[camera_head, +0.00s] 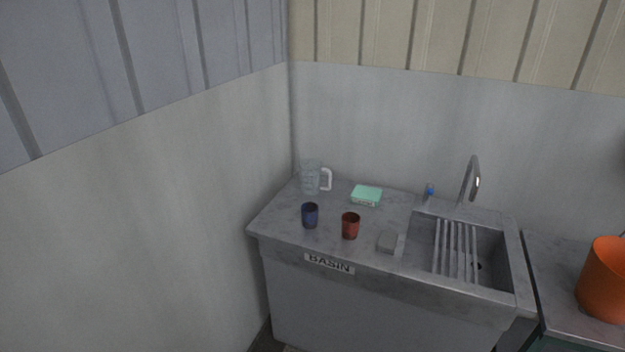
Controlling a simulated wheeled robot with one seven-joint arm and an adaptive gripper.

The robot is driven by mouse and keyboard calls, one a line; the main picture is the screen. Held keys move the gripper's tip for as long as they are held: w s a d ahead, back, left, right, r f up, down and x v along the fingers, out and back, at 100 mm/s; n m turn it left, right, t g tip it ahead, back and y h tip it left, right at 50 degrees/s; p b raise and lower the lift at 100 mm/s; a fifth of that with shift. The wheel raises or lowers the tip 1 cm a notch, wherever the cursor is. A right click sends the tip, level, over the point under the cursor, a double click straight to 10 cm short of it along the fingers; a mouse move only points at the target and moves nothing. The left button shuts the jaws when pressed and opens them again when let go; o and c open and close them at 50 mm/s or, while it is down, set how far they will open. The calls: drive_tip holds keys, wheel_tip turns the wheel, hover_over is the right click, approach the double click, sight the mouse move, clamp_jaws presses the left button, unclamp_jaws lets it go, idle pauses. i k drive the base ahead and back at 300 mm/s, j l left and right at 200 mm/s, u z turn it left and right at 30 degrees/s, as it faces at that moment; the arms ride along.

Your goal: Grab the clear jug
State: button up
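The clear jug (311,177) stands upright at the back left of the grey basin counter (385,213), near the wall corner. Its pale handle (327,179) points to the right. Nothing stands directly against the jug, though a dark blue cup (310,215) stands in front of it and a red-brown cup (350,225) stands further forward and right. My gripper is not in view.
A green sponge-like block (366,195) lies right of the jug. A small grey block (388,241) lies near the front. The sink (492,244) with slats and a tall tap (471,180) is on the right. An orange bucket (604,280) stands far right. Walls close the left and back.

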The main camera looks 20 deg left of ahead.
sight(316, 178)
drive_tip(key=i+j+u, duration=0.25)
drive_tip(key=i+j, duration=0.4)
drive_tip(key=j, duration=0.15)
drive_tip(key=i+j+u, duration=0.25)
drive_tip(key=i+j, duration=0.45)
drive_tip(key=i+j+u, duration=0.25)
drive_tip(key=i+j, duration=0.25)
drive_tip(key=i, duration=0.25)
